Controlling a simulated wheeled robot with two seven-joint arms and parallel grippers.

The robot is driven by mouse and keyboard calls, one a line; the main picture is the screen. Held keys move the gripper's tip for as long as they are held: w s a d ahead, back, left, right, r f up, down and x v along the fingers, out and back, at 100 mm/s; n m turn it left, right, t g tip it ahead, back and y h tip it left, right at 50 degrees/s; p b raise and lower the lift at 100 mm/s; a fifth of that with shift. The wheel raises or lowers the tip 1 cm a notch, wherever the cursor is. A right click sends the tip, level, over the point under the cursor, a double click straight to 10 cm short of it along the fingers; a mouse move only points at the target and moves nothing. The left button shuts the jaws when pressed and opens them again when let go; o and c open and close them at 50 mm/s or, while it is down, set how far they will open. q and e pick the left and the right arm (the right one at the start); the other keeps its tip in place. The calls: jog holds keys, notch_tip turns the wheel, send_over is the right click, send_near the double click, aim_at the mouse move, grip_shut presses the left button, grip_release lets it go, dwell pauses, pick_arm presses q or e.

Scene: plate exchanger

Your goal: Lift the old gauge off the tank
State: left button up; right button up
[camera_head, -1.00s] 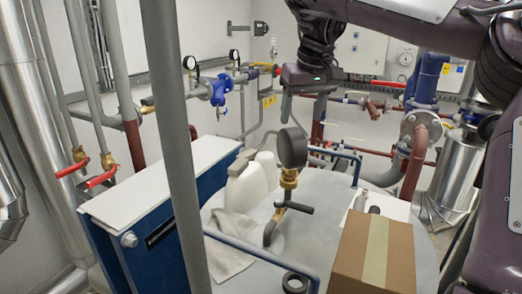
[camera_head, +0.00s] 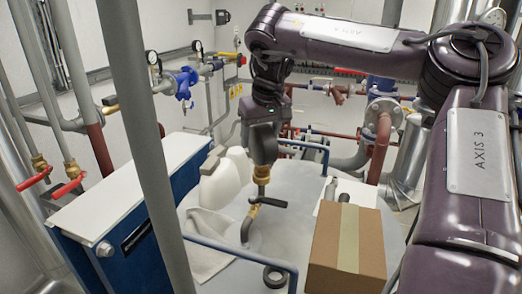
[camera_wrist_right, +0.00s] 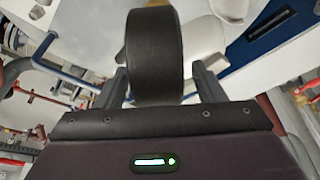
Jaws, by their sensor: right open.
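The old gauge (camera_wrist_right: 155,55), a dark round body seen edge-on, stands between the two fingers of my right gripper (camera_wrist_right: 160,72) in the right wrist view. A gap shows on each side, so the gripper is open around it. In the head view my right gripper (camera_head: 263,140) comes down from above and largely hides the gauge. Below it, the brass fitting and valve (camera_head: 259,186) with a dark lever and a bent pipe rise from the grey tank top (camera_head: 215,222). My left gripper is not in view.
White jugs (camera_head: 225,182) and a cloth (camera_head: 205,225) are left of the gauge. A cardboard box (camera_head: 345,250) and a dark ring (camera_head: 275,277) are in front. Blue rails (camera_head: 235,252) edge the tank. A grey vertical pole (camera_head: 152,150) stands at the near left.

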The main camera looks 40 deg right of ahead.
jog(key=shift+s, duration=0.15)
jog(key=shift+c, duration=1.2)
jog(key=shift+r, duration=0.1)
grip_shut()
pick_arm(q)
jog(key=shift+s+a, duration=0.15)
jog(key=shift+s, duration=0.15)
